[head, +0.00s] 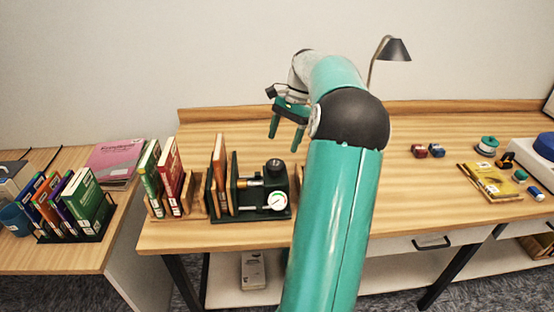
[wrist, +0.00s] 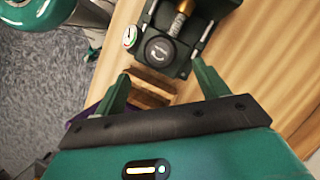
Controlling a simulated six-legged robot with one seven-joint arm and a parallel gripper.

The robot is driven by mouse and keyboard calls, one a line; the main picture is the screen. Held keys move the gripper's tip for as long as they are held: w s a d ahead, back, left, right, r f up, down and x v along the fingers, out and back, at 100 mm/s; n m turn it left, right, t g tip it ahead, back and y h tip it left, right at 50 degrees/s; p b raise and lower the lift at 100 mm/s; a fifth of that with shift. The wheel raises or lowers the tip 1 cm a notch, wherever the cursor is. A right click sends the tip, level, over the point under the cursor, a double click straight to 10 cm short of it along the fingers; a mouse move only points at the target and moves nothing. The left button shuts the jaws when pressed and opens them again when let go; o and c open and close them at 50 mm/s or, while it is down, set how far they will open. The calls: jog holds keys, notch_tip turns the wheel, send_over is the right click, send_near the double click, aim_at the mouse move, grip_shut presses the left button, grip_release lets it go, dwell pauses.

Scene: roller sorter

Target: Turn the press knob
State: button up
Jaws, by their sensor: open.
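The press (head: 250,212) is a dark green device on the wooden table, with a round white gauge (head: 278,201) on its front and a brass screw. Its black round knob (head: 274,165) stands on top. In the wrist view the knob (wrist: 160,50) shows a pale curved arrow and sits beyond my fingertips, beside the gauge (wrist: 130,35). My gripper (head: 286,128) is above and behind the press in the head view, with its two green fingers apart and empty. In the wrist view my fingers (wrist: 160,78) are spread wide, with the knob apart from them.
Books in wooden stands (head: 172,185) are left of the press, and an orange book (head: 219,160) stands against it. A desk lamp (head: 394,49) is at the back. Small red and blue items (head: 428,151) and a yellow tray (head: 488,182) lie to the right.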

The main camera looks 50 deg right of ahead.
aim_at(276, 163)
jog(key=x, duration=0.7)
jog(key=shift+f, duration=0.3)
jog(key=c, duration=1)
